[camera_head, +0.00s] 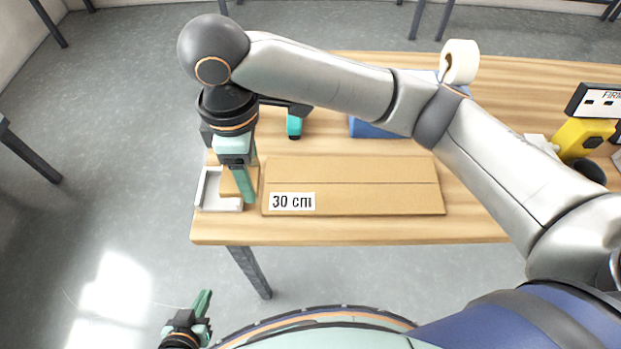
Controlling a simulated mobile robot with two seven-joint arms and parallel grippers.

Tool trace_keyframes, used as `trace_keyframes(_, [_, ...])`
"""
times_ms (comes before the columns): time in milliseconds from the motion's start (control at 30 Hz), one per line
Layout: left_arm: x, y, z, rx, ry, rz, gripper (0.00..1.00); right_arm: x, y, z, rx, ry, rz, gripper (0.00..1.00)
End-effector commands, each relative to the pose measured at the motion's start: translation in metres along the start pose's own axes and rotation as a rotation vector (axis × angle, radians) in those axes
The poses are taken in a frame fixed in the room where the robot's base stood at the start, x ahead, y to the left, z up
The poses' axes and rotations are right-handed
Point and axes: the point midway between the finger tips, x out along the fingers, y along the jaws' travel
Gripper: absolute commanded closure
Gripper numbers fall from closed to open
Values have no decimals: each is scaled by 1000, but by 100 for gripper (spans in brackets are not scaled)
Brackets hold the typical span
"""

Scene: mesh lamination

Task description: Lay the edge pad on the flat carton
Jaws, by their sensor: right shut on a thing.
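The flat carton (375,195) lies on the table, a brown sheet with a crease along it and a "30 cm" label (292,201) at its near left corner. My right gripper (246,190) reaches across to the left of the carton and points down. It is shut on a small brown piece, seemingly the edge pad (228,184), at the white tray (208,203). The fingers partly hide the pad, and I cannot tell whether it touches the tray. My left gripper (204,305) is low in front of the table, away from everything; its finger gap is unclear.
A teal and black tool (294,124) stands behind the carton. A blue box (372,129) and a white tape roll (461,60) are partly behind my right arm. A yellow device (575,138) and a "FIRM" sign (598,101) stand at the right. The wooden table's (330,231) front strip is clear.

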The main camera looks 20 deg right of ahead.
Motion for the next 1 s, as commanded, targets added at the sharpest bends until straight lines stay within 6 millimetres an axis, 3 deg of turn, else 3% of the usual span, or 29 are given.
trace_keyframes(333, [2, -1, 3, 2, 0, 0, 100, 39, 52, 69, 10, -4, 0, 92])
trace_keyframes(433, [5, -1, 5, 2, 0, 0, 100, 61, 60, 81, 7, -4, -2, 92])
trace_keyframes(600, [6, -1, 7, 2, 0, 0, 100, 81, 71, 93, 5, -2, -1, 92])
trace_keyframes(867, [7, -1, 8, 2, 0, 0, 100, 96, 79, 103, 5, -2, -1, 92])
trace_keyframes(1000, [8, -1, 9, 2, 0, 0, 100, 119, 78, 104, 3, -3, -2, 92])
